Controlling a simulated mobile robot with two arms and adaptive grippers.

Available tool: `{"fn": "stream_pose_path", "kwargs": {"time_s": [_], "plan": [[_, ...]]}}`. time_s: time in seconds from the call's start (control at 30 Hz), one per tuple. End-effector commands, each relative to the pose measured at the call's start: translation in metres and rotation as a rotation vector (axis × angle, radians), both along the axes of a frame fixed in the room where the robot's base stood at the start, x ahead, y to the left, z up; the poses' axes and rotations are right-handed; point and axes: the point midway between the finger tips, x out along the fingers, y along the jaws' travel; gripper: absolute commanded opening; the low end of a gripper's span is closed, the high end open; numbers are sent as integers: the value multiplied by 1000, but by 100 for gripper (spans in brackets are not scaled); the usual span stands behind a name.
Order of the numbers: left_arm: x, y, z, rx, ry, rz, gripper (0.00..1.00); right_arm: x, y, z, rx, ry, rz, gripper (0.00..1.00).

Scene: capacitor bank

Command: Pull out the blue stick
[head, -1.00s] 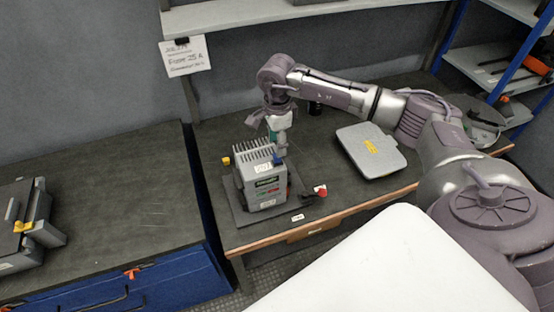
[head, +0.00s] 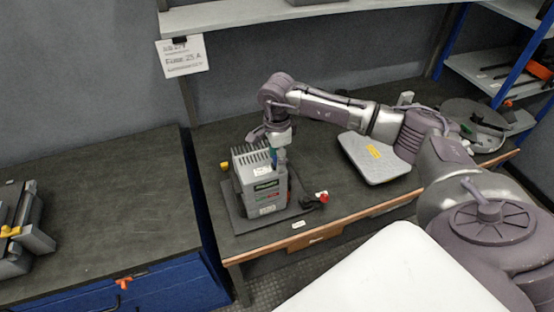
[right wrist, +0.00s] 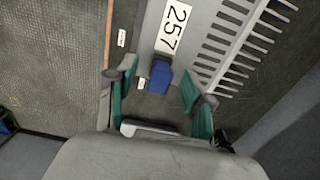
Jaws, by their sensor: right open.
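The blue stick (right wrist: 160,76) shows in the right wrist view as a short blue block on the grey capacitor unit, beside its "257" label. The grey finned unit (head: 263,193) stands on a dark base plate on the workbench in the head view. My right gripper (right wrist: 160,84) is open, with one green-padded finger on each side of the stick and visible gaps between. In the head view the right gripper (head: 278,153) is over the unit's right rear edge, partly hiding it; the stick cannot be made out clearly there. My left gripper is not in view.
A flat grey case (head: 376,158) with a yellow label lies right of the unit. A red knob (head: 324,198) and a yellow cap (head: 224,166) sit near the unit. A shelf (head: 250,15) runs above the bench. The left bench (head: 110,200) is mostly clear.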

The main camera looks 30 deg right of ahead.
Motion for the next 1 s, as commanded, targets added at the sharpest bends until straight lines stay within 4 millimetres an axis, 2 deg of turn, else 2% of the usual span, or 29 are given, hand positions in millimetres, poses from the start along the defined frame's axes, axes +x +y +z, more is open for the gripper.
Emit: {"fn": "stream_pose_path", "kwargs": {"time_s": [1.0], "plan": [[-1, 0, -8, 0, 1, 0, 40, 0, 0, -1, 0, 0, 0, 52]]}}
